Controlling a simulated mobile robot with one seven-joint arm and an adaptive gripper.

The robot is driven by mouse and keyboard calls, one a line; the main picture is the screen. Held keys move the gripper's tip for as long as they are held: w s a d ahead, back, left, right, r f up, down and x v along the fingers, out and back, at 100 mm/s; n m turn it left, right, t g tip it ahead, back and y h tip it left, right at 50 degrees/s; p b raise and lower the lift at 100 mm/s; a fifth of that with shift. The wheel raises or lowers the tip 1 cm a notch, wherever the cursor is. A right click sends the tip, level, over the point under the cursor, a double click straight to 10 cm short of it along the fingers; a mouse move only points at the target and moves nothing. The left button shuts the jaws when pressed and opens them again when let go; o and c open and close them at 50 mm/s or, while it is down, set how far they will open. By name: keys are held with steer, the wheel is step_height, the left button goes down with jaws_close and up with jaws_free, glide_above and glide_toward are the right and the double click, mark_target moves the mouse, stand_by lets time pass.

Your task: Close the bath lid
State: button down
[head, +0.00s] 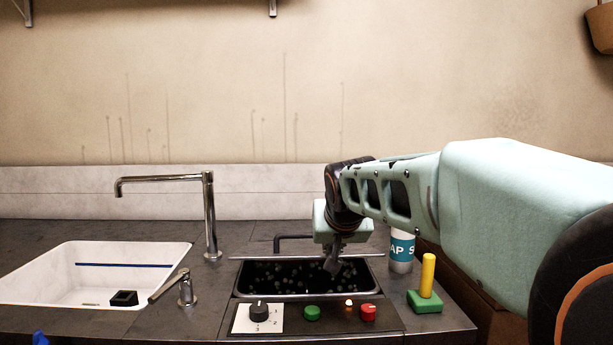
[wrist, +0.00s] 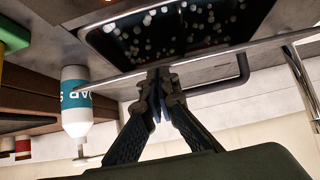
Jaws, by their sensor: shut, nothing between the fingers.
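The bath (head: 262,292) is a dark sunken basin in the counter, with pale speckles inside. It is uncovered; its interior also shows in the wrist view (wrist: 150,40). A thin pale strip, apparently the lid's edge (head: 258,257), runs along the back of the bath. It shows as a thin bar in the wrist view (wrist: 215,56). A black bar handle (head: 293,237) shows behind the strip, also in the wrist view (wrist: 232,82). My gripper (head: 332,266) is shut and empty, pointing down over the back of the bath. Whether its tips touch the strip is unclear.
A control panel (head: 285,325) with a knob and coloured buttons lies in front. A soap bottle (head: 401,252) and a green block with a yellow peg (head: 427,300) stand right. A white sink (head: 60,285) and tall tap (head: 210,215) are left.

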steer(key=shift+s+f+b, duration=0.25)
steer(key=shift+f+b, duration=0.3)
steer(key=shift+f, duration=0.35)
steer(key=shift+s+f+b, duration=0.2)
steer(key=shift+f+b, duration=0.35)
steer(key=shift+f, duration=0.35)
steer(key=shift+s+f+b, duration=0.25)
steer(key=shift+f+b, duration=0.3)
steer(key=shift+f, duration=0.35)
steer(key=shift+r, duration=0.15)
